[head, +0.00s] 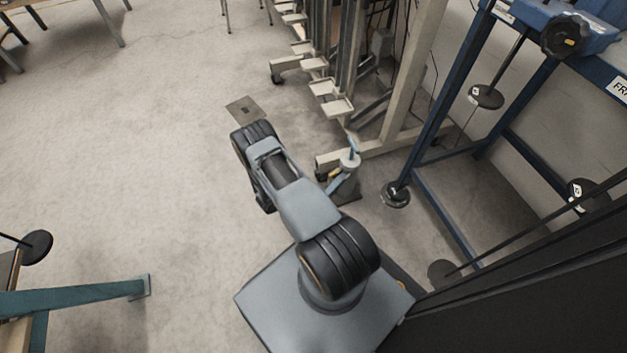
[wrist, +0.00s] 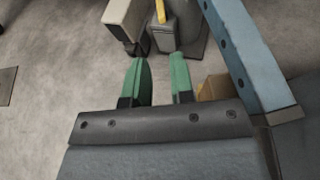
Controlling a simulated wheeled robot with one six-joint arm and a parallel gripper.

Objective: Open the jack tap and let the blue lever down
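A small grey jack (head: 346,182) stands on the floor by the cream rack in the head view. A short blue piece (head: 353,148), possibly the blue lever, sticks up at its top. A yellow part (head: 335,174), possibly the tap, shows on its near left side. In the wrist view a yellow strip (wrist: 160,11) stands above a grey block (wrist: 163,38), just beyond my fingertips. My gripper (wrist: 161,78) has two green fingers, apart, with only floor visible between them. I cannot tell whether the fingers touch anything.
A pale block (wrist: 124,20) lies ahead of the left finger. A blue bar with dark holes (wrist: 245,55) runs close along the right. Floor (head: 150,130) at left is clear.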

